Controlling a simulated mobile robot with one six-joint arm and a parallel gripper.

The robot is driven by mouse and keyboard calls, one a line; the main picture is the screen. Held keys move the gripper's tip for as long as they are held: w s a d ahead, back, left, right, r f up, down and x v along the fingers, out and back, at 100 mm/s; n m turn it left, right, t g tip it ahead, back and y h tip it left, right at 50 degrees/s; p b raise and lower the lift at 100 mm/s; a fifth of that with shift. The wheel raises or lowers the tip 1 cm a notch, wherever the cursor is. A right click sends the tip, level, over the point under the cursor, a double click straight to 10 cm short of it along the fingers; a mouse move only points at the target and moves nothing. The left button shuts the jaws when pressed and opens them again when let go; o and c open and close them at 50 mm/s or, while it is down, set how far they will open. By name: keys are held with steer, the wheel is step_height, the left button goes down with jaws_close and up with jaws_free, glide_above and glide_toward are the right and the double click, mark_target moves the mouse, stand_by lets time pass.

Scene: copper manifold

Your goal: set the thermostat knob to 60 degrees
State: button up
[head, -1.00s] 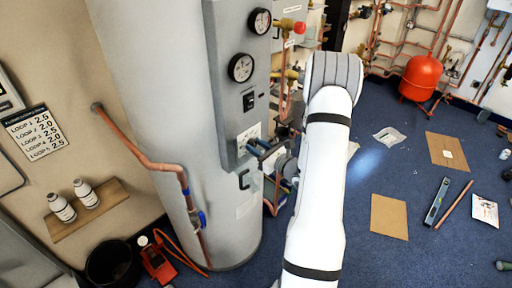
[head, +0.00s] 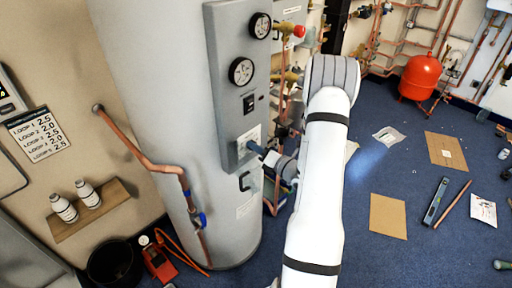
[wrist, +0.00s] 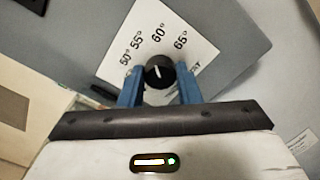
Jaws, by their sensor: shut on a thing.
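The thermostat knob (wrist: 160,72) is round and black with a short white pointer line. In the wrist view the line leans slightly up and left, seemingly between the 55 and 60 marks; its exact reading is hard to tell. The white dial plate (wrist: 147,28) carries the marks 50, 55, 60 and 65. My gripper (wrist: 158,70) has its blue fingers on both sides of the knob, shut on it. In the head view my gripper (head: 257,148) reaches the dial plate (head: 247,138) from the right; the knob is hidden there.
The dial is on a grey panel (head: 226,85) on the tall grey cylinder (head: 155,70). Above it are two round gauges (head: 241,71) and a black switch (head: 249,103). A black handle (head: 244,181) sits just below. Copper pipes and valves (head: 290,78) are close on the right.

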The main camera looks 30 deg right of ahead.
steer(key=shift+m+p, duration=0.45)
steer(key=shift+m, duration=1.05)
steer(key=o, duration=1)
steer(key=shift+c, duration=0.2)
steer(key=b+v, duration=0.2)
steer(key=v, duration=0.6)
